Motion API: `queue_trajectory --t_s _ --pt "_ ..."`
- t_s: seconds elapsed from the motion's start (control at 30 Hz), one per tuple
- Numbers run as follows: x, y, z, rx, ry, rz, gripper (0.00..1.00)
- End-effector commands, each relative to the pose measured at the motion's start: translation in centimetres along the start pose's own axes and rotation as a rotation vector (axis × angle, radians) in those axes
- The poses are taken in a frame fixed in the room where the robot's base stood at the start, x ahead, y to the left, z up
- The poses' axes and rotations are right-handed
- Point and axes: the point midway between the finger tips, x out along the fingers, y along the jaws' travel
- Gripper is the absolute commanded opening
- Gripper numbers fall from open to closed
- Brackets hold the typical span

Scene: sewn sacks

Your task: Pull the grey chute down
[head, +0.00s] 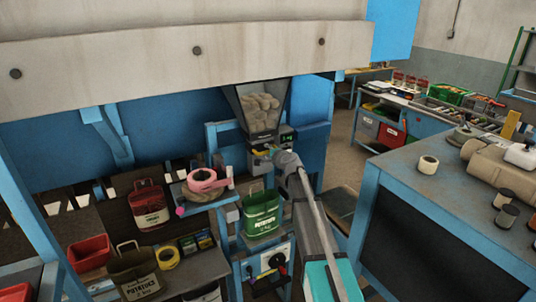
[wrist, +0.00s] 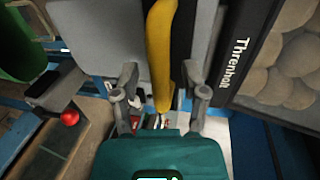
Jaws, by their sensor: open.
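In the wrist view a grey part that looks like the chute (wrist: 108,40) fills the upper middle, with a yellow bar (wrist: 160,45) along it. My gripper (wrist: 160,84) is open, with one finger on each side of the yellow bar; I cannot tell whether either touches it. In the head view my gripper (head: 272,153) is at the front of the machine, just below the potato hopper (head: 261,108), and hides much of the chute. A green potato sack (head: 262,214) is below; its green also shows in the wrist view (wrist: 20,45).
A red ball knob (wrist: 69,118) is left of my gripper in the wrist view. Pink tape (head: 203,180) lies on a shelf left of the machine. A red sack (head: 149,205) and an olive sack (head: 137,273) are further left. A grey-topped bench (head: 400,180) stands at the right.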

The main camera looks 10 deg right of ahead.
Motion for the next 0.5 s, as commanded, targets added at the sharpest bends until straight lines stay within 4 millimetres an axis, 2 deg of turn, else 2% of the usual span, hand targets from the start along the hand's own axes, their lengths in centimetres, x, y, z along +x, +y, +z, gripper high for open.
queue_trajectory --t_s 0.27,0.37,0.5 --pt "0.06 -0.01 0.01 0.000 0.000 0.000 0.57" --pt "0.06 -0.01 0.01 0.000 0.000 0.000 0.42" --pt "0.05 -0.01 0.00 0.000 0.000 0.000 0.16"
